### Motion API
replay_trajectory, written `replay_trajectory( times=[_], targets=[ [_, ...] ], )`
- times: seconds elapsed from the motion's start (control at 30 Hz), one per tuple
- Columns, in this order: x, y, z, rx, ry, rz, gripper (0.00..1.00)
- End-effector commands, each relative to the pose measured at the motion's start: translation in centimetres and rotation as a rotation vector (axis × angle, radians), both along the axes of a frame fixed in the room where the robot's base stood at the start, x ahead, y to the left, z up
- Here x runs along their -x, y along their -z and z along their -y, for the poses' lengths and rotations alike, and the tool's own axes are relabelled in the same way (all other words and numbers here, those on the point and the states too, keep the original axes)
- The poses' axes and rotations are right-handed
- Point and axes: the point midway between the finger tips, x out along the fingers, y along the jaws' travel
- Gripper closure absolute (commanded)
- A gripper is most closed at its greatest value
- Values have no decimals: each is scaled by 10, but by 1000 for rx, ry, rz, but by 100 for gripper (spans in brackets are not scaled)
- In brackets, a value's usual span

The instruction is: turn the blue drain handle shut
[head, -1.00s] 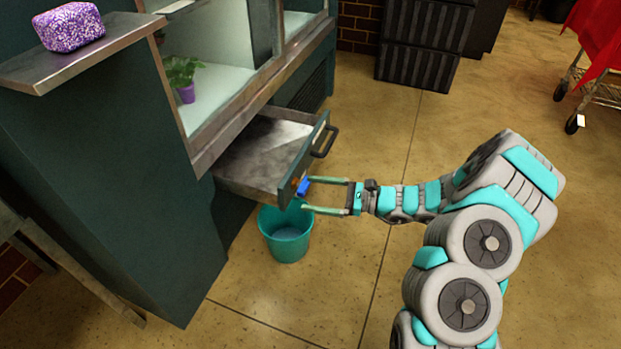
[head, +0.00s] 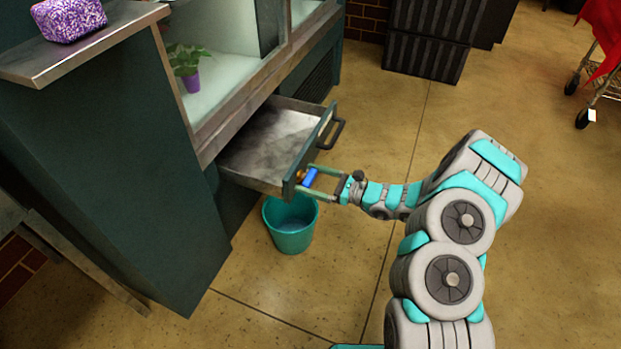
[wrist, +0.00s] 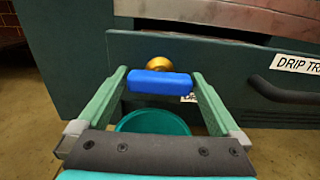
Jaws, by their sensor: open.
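The blue drain handle (head: 309,177) sits on a brass fitting on the front of the pulled-out drip tray drawer (head: 322,140). In the wrist view the blue handle (wrist: 160,82) lies level, crosswise between my fingers, with the brass fitting (wrist: 158,64) just behind it. My gripper (head: 316,182) is open, with one finger at each end of the handle; the fingers (wrist: 160,80) flank it in the wrist view. I cannot tell whether either finger touches it.
A teal bucket (head: 291,222) stands on the floor below the drawer front. A dark pull handle (head: 331,133) juts from the drawer beside the valve. A purple patterned block (head: 69,18) rests on the upper left shelf.

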Motion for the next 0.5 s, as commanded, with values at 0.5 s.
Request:
replay_trajectory(
  times=[0.5],
  targets=[
    [-1,0,-2,0,0,0,25]
  ],
)
